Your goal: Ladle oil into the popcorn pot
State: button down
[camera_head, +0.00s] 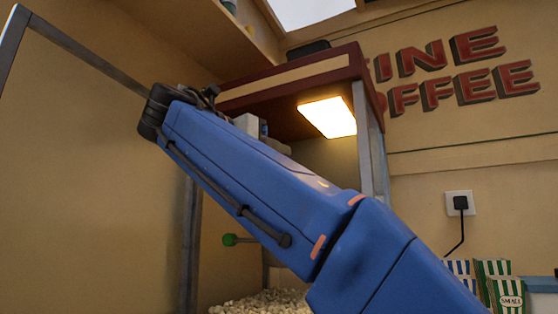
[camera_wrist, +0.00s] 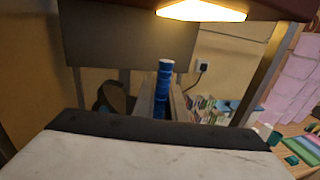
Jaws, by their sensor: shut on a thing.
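My gripper (camera_wrist: 163,98) is shut on a blue, banded upright handle (camera_wrist: 164,76) in the wrist view; it looks like the ladle's handle. The handle's lower end is hidden behind the pale wrist body. A dark rounded thing (camera_wrist: 114,98) shows left of the fingers; I cannot tell whether it is the ladle's bowl or the pot. In the head view my blue arm crosses the popcorn machine (camera_head: 300,80) and hides most of its inside. I cannot make out the pot or the oil there.
A lit lamp (camera_head: 328,117) hangs under the machine's red top. A green knob (camera_head: 229,240) on a rod shows left of my arm. Popcorn (camera_head: 262,303) lies at the machine's bottom. Striped bags (camera_head: 497,283) stand at right, below a wall plug (camera_head: 460,203). Metal posts (camera_head: 190,245) flank the machine.

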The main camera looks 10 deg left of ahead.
jog(key=shift+w+a+x, duration=0.7)
jog(key=shift+a+x, duration=0.35)
jog(key=shift+x, duration=4)
jog(key=shift+w+a+x, duration=0.65)
jog(key=shift+a+x, duration=0.35)
jog(key=shift+x, duration=4.05)
jog(key=s+d+f+m+h, duration=0.5)
jog(key=s+d+f+m, duration=0.3)
jog(key=m, duration=1.1)
jog(key=shift+s+f+h, duration=0.4)
jog(key=shift+s+f, duration=0.3)
jog(key=shift+s, duration=0.3)
jog(key=shift+d, duration=0.15)
